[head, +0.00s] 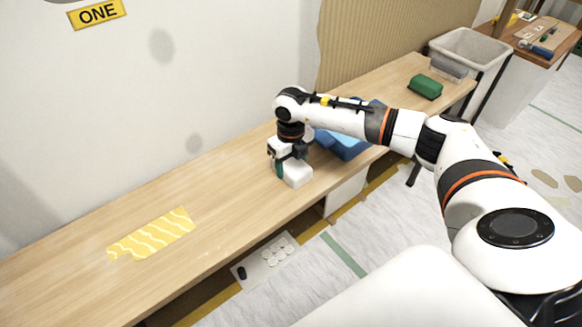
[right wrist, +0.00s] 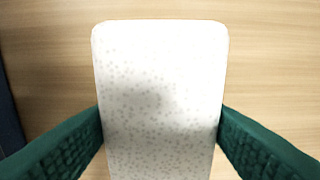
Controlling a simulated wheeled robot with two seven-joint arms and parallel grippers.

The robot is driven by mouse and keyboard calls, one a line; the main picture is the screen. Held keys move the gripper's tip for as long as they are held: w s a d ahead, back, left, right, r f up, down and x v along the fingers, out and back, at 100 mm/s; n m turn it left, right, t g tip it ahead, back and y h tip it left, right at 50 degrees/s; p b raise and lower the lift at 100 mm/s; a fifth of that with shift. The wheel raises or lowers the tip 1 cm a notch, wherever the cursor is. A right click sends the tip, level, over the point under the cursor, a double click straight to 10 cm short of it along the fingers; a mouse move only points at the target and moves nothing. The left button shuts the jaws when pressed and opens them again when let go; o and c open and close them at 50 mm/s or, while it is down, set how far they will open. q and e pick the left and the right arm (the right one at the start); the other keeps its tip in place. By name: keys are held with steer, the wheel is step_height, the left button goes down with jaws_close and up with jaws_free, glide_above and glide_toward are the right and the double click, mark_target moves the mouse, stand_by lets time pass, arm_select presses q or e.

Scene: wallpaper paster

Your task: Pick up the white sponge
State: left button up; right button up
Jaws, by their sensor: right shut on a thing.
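The white sponge (head: 298,174) is on or just above the wooden bench in the head view; I cannot tell whether it touches the wood. My right gripper (head: 288,170) comes down over it from above. In the right wrist view the sponge (right wrist: 158,90) is a pale rounded block with grey speckles. The green ribbed fingers of my right gripper (right wrist: 160,140) press on its left and right sides, shut on it. My left gripper is not in view.
The wooden bench (head: 235,205) runs along the wall. A yellow wavy-patterned strip (head: 152,234) lies at its left. A blue object (head: 345,143) sits right of the sponge, partly behind my arm. A green block (head: 425,87) and a grey bin (head: 468,48) are farther right. The bench between strip and sponge is clear.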

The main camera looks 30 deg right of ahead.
mark_target(291, 162)
steer(key=shift+r, duration=0.35)
arm_select(q)
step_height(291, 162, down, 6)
steer(key=p, duration=0.1)
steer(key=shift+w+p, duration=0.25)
steer(key=shift+p, duration=0.05)
arm_select(e)
step_height(291, 162, up, 9)
steer(key=shift+r, duration=0.2)
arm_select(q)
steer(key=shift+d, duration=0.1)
arm_select(e)
steer(key=o, duration=0.3)
steer(key=c, duration=0.3)
steer(key=shift+c, duration=0.2)
